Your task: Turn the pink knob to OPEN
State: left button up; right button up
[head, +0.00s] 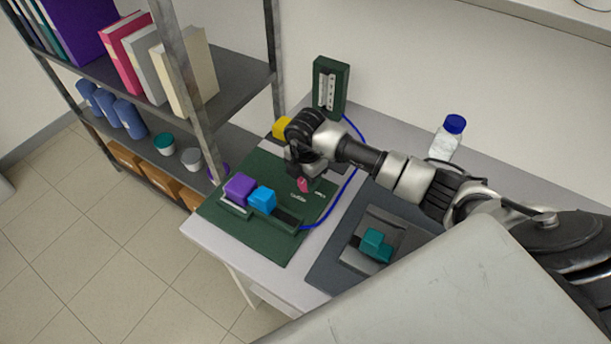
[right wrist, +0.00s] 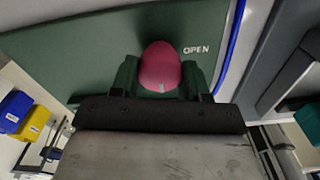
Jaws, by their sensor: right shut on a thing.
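The pink knob (right wrist: 160,62) sits on the green board (head: 232,219), with the word OPEN beside it on its right in the right wrist view. A short pale green mark shows on the knob's near side, not at the word OPEN. My right gripper (right wrist: 160,80) is shut on the knob, one finger on each side. In the head view the knob (head: 303,185) shows just under my right gripper (head: 305,178), partly hidden by it. My left gripper is not in view.
A purple block (head: 240,188) and a blue block (head: 262,199) sit on the board. A yellow block (head: 282,128) is behind my wrist. A blue tube (head: 347,185) runs along the board's right side. A teal piece (head: 375,245) and a blue-capped bottle (head: 447,138) stand to the right.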

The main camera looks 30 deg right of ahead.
jog(key=n+b, duration=0.3)
jog(key=n, duration=0.1)
jog(key=shift+f, duration=0.1)
jog(key=n+b, duration=0.3)
jog(key=n, duration=0.1)
jog(key=shift+n, duration=0.4)
jog(key=n+b, duration=0.4)
jog(key=n, duration=0.1)
jog(key=shift+b, duration=0.4)
jog(key=shift+d+n+b, duration=0.1)
jog(key=shift+n+b, duration=1.25)
jog(key=shift+n, duration=0.65)
jog(key=shift+r, duration=0.2)
jog(key=o, duration=0.9)
